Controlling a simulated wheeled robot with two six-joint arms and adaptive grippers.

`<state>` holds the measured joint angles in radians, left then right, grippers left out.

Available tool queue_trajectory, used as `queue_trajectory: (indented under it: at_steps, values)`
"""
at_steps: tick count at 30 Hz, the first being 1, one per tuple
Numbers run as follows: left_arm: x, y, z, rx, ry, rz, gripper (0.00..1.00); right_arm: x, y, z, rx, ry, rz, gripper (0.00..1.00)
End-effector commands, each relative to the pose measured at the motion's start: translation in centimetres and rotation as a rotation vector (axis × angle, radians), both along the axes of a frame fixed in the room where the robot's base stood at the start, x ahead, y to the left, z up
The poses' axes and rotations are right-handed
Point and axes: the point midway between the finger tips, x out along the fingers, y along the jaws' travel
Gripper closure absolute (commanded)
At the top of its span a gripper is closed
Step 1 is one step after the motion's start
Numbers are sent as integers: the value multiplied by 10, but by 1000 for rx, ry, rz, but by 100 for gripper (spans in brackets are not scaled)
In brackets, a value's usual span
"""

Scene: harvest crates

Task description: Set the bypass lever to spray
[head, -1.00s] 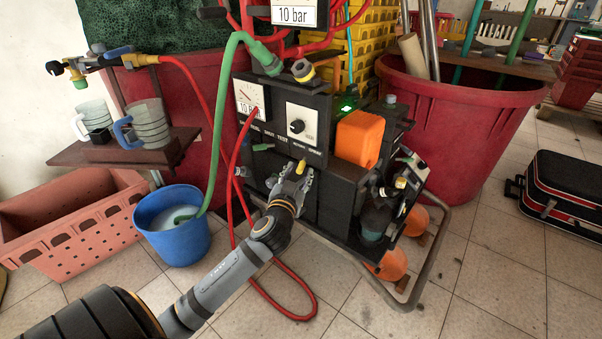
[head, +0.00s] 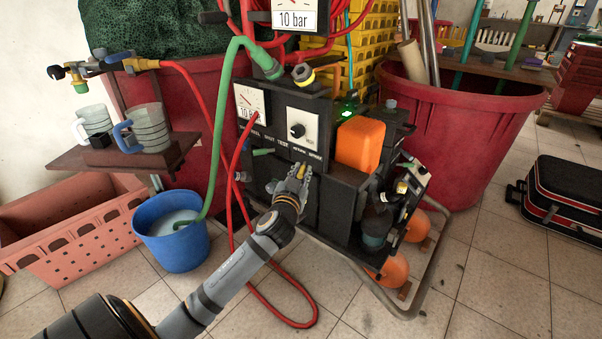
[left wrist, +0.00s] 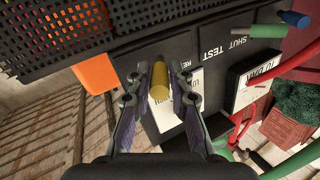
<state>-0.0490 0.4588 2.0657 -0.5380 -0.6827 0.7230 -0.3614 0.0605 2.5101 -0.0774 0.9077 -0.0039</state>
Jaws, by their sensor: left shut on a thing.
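A yellow lever handle (head: 301,170) sticks out of the dark front panel (head: 330,210), below the printed words RETURN and SPRAY. My left gripper (head: 292,180) reaches it from the front and is shut on it. In the left wrist view the yellow handle (left wrist: 159,82) stands between the two fingers (left wrist: 160,100), pointing toward the camera. The lever's base and exact setting are partly hidden by the fingers. A green lever (head: 263,152) sits further left, under the words SHUT and TEST. My right gripper is not in view.
A pressure gauge (head: 250,101) and a white knob plate (head: 302,130) are above the lever. An orange block (head: 359,143) is to its right. Red hose (head: 262,292) and green hose (head: 217,130) hang at the left, near a blue bucket (head: 172,228).

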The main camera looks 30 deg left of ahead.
Motion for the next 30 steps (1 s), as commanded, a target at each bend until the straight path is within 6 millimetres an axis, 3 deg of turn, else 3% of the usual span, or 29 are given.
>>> queue_trajectory:
  at_steps: [12,23,24,28,30]
  values:
    - [5,-9,-2,-6,-2,189,100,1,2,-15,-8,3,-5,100]
    - [5,-9,0,0,0,204,100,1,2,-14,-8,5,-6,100]
    - [5,-9,0,0,0,204,74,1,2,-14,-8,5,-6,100]
    - [5,-9,0,0,-1,203,57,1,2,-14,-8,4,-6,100]
    - [5,-9,0,0,-1,203,57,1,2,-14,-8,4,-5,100]
